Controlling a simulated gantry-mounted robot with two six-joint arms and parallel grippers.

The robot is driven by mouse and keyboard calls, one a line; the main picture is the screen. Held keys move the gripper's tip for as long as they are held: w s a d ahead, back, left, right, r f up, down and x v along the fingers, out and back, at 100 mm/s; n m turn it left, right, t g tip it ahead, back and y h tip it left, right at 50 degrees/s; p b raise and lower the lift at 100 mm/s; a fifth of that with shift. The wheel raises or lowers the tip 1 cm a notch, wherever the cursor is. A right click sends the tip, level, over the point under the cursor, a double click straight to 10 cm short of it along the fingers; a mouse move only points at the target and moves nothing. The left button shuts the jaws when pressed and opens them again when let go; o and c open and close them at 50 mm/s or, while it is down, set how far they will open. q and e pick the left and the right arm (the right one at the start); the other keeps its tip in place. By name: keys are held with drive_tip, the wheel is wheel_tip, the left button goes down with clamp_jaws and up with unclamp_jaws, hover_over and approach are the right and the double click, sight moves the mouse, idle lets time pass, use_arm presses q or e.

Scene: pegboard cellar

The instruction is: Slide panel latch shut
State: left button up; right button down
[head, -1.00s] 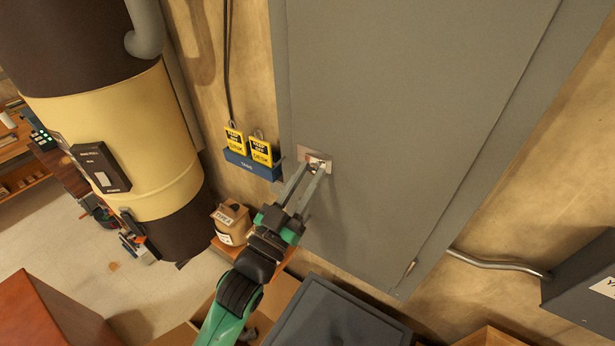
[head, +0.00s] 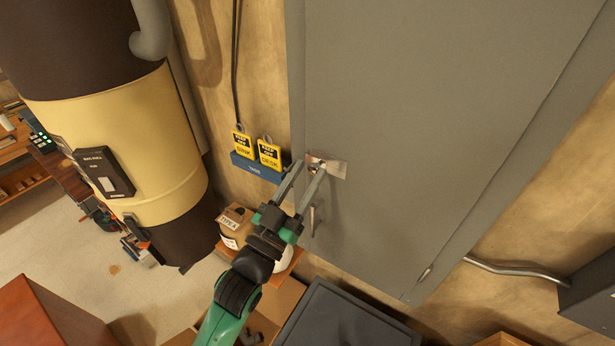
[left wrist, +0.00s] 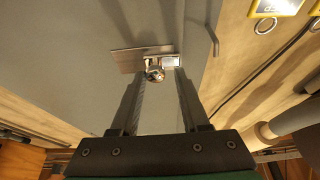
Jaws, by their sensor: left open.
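The grey panel (head: 400,130) stands against the wall with a small metal latch plate (head: 335,168) near its left edge. A shiny round knob (left wrist: 154,73) sits near one end of the plate, the left end in the head view. My left gripper (head: 310,170) is open, with one finger on each side of the knob. In the left wrist view its fingers (left wrist: 158,85) flank the knob; I cannot tell whether either touches it. The fingers partly hide the latch in the head view. My right gripper is not in view.
A bar handle (head: 313,218) is on the panel below the latch. A blue holder (head: 256,167) with yellow tags hangs on the wall close to the left. A yellow and brown tank (head: 120,130) stands further left. A dark box (head: 345,315) lies below.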

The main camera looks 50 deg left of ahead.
use_arm(q)
drive_tip(key=shift+o, duration=1.1)
drive_tip(key=shift+s+d+f, duration=0.1)
drive_tip(key=b+v, duration=0.3)
drive_tip(key=v, duration=0.8)
drive_tip(key=shift+s+b, duration=0.2)
drive_tip(key=shift+b, duration=0.15)
